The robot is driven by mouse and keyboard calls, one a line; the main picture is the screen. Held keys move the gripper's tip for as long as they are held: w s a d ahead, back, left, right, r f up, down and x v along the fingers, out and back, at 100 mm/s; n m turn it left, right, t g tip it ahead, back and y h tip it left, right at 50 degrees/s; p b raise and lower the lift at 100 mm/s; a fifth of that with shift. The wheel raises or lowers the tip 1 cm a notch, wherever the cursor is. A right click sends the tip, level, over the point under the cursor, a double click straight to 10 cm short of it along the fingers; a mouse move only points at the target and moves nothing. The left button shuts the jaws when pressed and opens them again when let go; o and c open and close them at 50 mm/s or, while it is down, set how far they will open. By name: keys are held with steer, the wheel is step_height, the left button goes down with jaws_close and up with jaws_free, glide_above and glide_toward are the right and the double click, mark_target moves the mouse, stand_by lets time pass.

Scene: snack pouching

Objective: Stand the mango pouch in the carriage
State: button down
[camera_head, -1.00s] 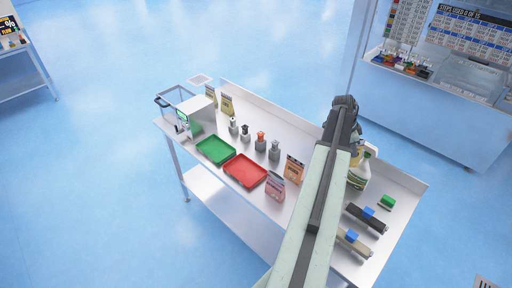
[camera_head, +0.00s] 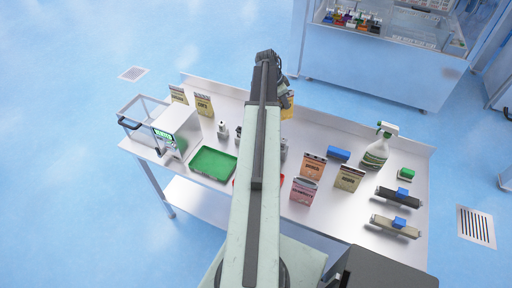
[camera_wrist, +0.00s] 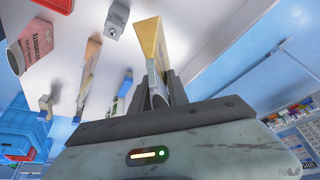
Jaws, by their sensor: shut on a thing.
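My gripper (camera_wrist: 165,92) is shut on a yellow pouch (camera_wrist: 152,42), taken to be the mango pouch, whose print I cannot read. The pouch is tilted in the wrist view. In the head view the yellow pouch (camera_head: 289,104) shows beside my wrist, above the table's back middle; the fingertips are hidden there. An open-framed carriage (camera_head: 131,123) with a dark handle stands at the table's left end, beside a white machine (camera_head: 177,124) with a small green screen. The gripper is well to the right of it.
A green tray (camera_head: 213,164) lies right of the machine; a red tray is mostly hidden by my arm. Tan pouches (camera_head: 203,105) stand at the back left. Orange (camera_head: 313,165), tan (camera_head: 348,178) and pink (camera_head: 304,191) pouches and a spray bottle (camera_head: 377,148) stand on the right.

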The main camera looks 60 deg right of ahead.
steer(key=shift+w, duration=0.25)
steer(key=shift+w, duration=0.15)
step_height(320, 180, down, 18)
steer(key=b, duration=1.8)
steer(key=shift+f, duration=0.25)
steer(key=shift+r, duration=0.25)
steer(key=c, duration=1.3)
jaws_free()
steer(key=shift+f, duration=0.1)
steer(key=p+v, duration=0.5)
steer(key=v, duration=0.1)
steer(key=p+v, duration=0.6)
steer(key=shift+r, duration=0.3)
steer(key=shift+f, duration=0.15)
